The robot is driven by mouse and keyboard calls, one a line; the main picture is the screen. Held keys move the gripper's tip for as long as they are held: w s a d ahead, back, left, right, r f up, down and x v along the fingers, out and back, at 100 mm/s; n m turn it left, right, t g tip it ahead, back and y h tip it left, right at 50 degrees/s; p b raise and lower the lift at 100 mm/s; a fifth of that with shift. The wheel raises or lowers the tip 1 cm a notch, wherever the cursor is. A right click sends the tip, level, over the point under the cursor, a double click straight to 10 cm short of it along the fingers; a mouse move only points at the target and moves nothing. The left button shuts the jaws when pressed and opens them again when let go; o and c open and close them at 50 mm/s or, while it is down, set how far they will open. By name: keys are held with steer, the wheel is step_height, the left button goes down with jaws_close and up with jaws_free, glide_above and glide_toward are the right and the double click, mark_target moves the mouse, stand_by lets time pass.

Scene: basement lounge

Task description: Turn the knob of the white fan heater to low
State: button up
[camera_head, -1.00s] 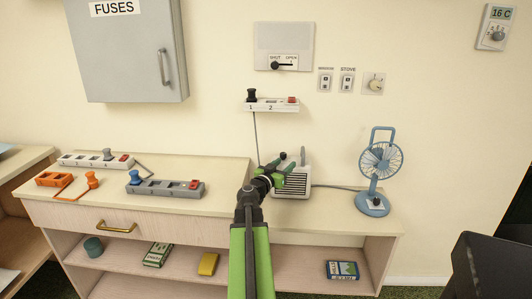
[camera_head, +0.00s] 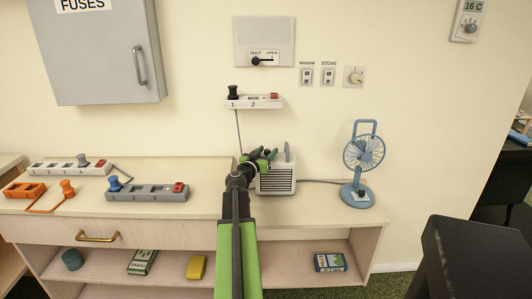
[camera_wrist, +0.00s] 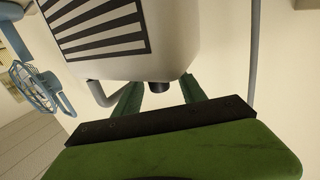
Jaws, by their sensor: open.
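The white fan heater (camera_head: 278,182), with a dark slatted grille, stands on the counter and has a handle on top. It fills the upper part of the wrist view (camera_wrist: 165,55), turned in the picture. A small dark knob (camera_wrist: 159,87) sticks out of its casing there. My gripper (camera_head: 264,154) is at the heater's upper left in the head view and hides part of it. In the wrist view my gripper's green fingers (camera_wrist: 161,95) are apart, with the knob between them. Contact with the knob cannot be told. The knob's setting marks are not readable.
A blue desk fan (camera_head: 358,170) stands to the heater's right. A white socket strip (camera_head: 254,102) is on the wall above. A grey power strip (camera_head: 148,194) lies to the left. A dark piece of furniture (camera_head: 462,260) stands at front right.

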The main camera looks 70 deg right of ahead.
steer(key=shift+d, duration=0.3)
steer(key=shift+s+a, duration=0.1)
jaws_close()
steer(key=shift+s+n+t, duration=0.15)
steer(key=shift+n+t, duration=0.65)
steer(key=shift+t, duration=0.4)
steer(key=n+t, duration=0.3)
steer(key=t, duration=0.1)
steer(key=shift+t+y, duration=0.3)
steer(key=shift+y, duration=0.1)
jaws_free()
steer(key=shift+w, duration=0.2)
steer(key=shift+a, duration=0.15)
